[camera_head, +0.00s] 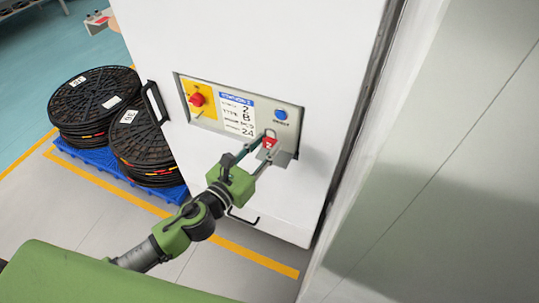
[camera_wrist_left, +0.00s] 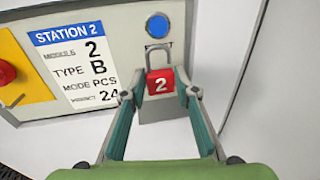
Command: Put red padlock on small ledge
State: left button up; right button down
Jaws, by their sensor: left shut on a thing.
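The red padlock (camera_head: 269,143) has a grey shackle and a white 2. It is upright between the fingertips of my left gripper (camera_head: 256,153), which is shut on it. In the left wrist view the padlock (camera_wrist_left: 161,82) sits between the two fingertips (camera_wrist_left: 160,95), shackle up, in front of the panel below the blue button. The small grey ledge (camera_head: 283,156) juts from the white cabinet just below the panel. In the left wrist view the ledge (camera_wrist_left: 160,108) shows under the padlock. I cannot tell whether the padlock touches it. My right gripper is not in view.
The panel has a red knob (camera_head: 197,99) on yellow, a Station 2 label (camera_head: 238,113) and a blue button (camera_head: 281,114). A cabinet handle (camera_head: 154,102) sticks out left. Black reels (camera_head: 95,100) stand on a blue pallet (camera_head: 108,168). A grey wall (camera_head: 440,170) is at right.

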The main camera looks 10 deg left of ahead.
pick_arm(q)
jog(key=shift+w+d+f+b, duration=0.15)
jog(key=shift+w+f, duration=0.3)
jog(key=shift+f, duration=0.1)
jog(key=shift+w+d+f+b, duration=0.15)
jog(key=shift+w+f, duration=0.25)
jog(key=shift+f, duration=0.15)
notch_tip(320, 180, down, 3)
jog(key=shift+w+f+b, duration=0.1)
jog(key=shift+f+b, duration=0.05)
jog(key=shift+b, duration=0.55)
jog(key=o, duration=0.7)
jog(key=shift+f, duration=0.15)
jog(key=o, duration=0.4)
